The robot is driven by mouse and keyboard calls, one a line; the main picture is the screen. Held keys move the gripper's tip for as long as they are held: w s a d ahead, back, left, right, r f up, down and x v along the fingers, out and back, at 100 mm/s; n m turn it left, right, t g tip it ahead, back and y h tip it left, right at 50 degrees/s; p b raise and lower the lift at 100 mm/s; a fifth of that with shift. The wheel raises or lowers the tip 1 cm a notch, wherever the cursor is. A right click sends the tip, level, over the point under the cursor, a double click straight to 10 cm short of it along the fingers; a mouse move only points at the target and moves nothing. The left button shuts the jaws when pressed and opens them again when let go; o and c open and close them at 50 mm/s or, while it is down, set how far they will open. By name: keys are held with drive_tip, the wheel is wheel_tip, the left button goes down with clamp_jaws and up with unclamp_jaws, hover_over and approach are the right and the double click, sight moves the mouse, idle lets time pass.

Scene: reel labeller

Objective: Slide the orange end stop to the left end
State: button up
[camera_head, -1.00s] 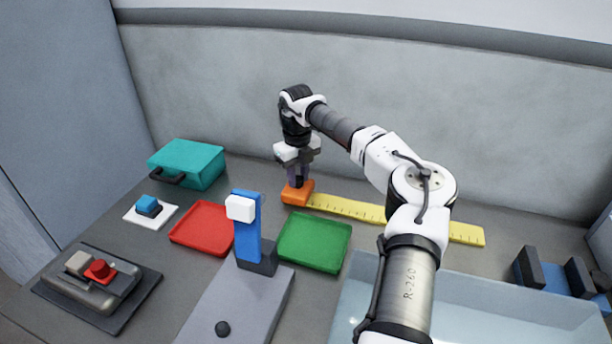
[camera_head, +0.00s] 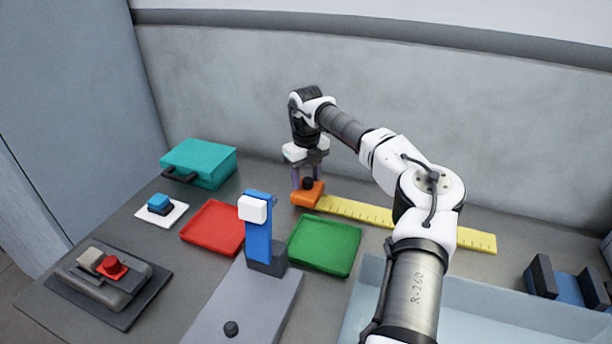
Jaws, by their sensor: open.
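The orange end stop (camera_head: 305,197) sits at the left end of the yellow ruler-like rail (camera_head: 366,212), near the back wall. It has a dark knob (camera_head: 308,183) on top. My gripper (camera_head: 309,177) is directly above the stop, pointing down. Its two fingers are apart on either side of the knob, and I see a gap between them. Whether a finger touches the knob or the stop, I cannot tell. My forearm crosses in front of part of the rail towards its right end.
A teal case (camera_head: 199,163) stands back left. A red tray (camera_head: 213,228) and a green tray (camera_head: 324,245) lie in front of the rail, with a blue post (camera_head: 258,230) between them. A pale blue bin (camera_head: 480,305) is front right.

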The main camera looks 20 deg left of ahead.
sight(306, 180)
wheel_tip(306, 180, up, 14)
drive_tip(key=b, duration=0.2)
idle(0.5)
